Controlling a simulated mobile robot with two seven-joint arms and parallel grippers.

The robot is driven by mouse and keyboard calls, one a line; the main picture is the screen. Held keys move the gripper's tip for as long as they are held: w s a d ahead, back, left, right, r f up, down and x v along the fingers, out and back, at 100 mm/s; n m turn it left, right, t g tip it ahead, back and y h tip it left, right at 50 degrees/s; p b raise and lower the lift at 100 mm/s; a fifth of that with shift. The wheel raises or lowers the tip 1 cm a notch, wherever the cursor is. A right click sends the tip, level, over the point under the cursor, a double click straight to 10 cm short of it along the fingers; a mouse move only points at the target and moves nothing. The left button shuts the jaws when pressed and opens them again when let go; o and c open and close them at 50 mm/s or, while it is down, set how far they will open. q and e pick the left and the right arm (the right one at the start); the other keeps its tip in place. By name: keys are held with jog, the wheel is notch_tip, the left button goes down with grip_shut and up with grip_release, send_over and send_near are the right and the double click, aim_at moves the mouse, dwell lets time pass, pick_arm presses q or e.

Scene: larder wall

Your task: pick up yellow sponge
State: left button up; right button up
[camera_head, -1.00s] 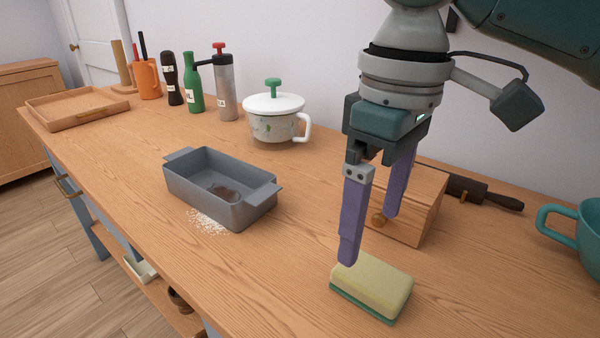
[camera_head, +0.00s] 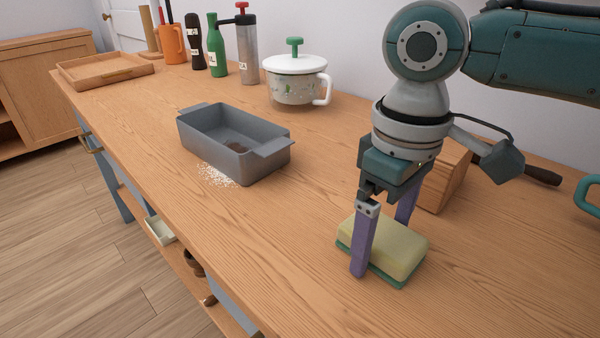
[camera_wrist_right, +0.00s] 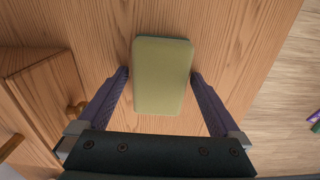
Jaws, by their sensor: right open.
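The yellow sponge (camera_head: 388,245) with a green underside lies flat on the wooden counter. In the right wrist view the sponge (camera_wrist_right: 162,75) sits between the two purple fingers, with a small gap on the left and on the right. My right gripper (camera_head: 383,243) is open and lowered around the sponge, one finger at its near side and the other at its far side. It also shows in the right wrist view (camera_wrist_right: 160,76). The far fingertip is hidden behind the sponge in the head view. My left gripper is not in view.
A grey loaf pan (camera_head: 235,145) stands left of the sponge, with white grains (camera_head: 215,175) spilled beside it. A wooden box (camera_head: 443,180) stands close behind my right gripper. A white lidded pot (camera_head: 295,85) is farther back. The counter in front is clear.

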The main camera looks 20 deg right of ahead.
aim_at(384, 232)
jog(key=shift+c, duration=1.4)
jog(key=c, duration=0.9)
jog(key=shift+c, duration=0.3)
jog(key=shift+r, duration=0.5)
notch_tip(384, 232, up, 19)
jog(key=p, duration=0.4)
